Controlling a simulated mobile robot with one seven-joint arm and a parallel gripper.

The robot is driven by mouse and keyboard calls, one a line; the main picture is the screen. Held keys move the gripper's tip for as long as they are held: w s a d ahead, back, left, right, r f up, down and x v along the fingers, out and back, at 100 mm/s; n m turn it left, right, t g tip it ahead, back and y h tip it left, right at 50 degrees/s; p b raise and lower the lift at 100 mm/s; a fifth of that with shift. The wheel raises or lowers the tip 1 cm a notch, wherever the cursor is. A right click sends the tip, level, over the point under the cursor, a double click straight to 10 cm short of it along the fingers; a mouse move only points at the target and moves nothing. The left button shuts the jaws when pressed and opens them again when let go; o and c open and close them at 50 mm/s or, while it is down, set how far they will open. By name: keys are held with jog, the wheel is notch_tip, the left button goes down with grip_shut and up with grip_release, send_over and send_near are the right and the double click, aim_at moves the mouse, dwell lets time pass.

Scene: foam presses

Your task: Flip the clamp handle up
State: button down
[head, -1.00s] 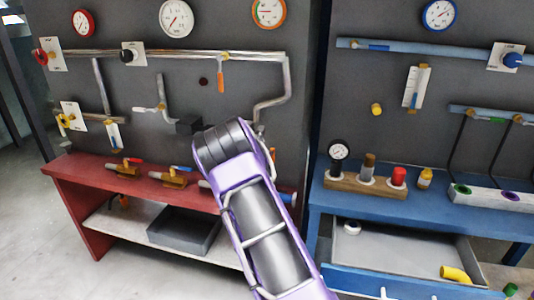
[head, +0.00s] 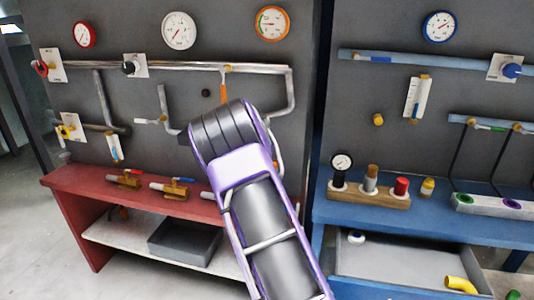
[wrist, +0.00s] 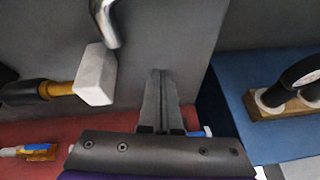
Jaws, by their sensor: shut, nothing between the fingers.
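My gripper (wrist: 161,75) shows in the wrist view, its two dark fingers together with nothing between them, pointing at the grey panel. Its tips are right of a white block (wrist: 96,75), apart from it in the picture. A brass stem (wrist: 62,89) and a black grip (wrist: 22,92) extend left from that block; I cannot tell whether this is the clamp handle. In the head view my purple and black arm hides the gripper and the panel behind it. An orange lever (head: 225,78) hangs down from the upper pipe, just above the arm.
A red bench (head: 95,180) with brass valves (head: 172,188) stands at left, a grey tray (head: 185,243) beneath. A blue bench (head: 480,230) stands at right with a wooden block (head: 345,195) holding a gauge and coloured pieces. Pipes and gauges line the panels.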

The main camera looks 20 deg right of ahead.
jog(key=shift+s+a+r, duration=0.25)
jog(key=shift+a+r, duration=0.15)
jog(key=shift+r, duration=0.25)
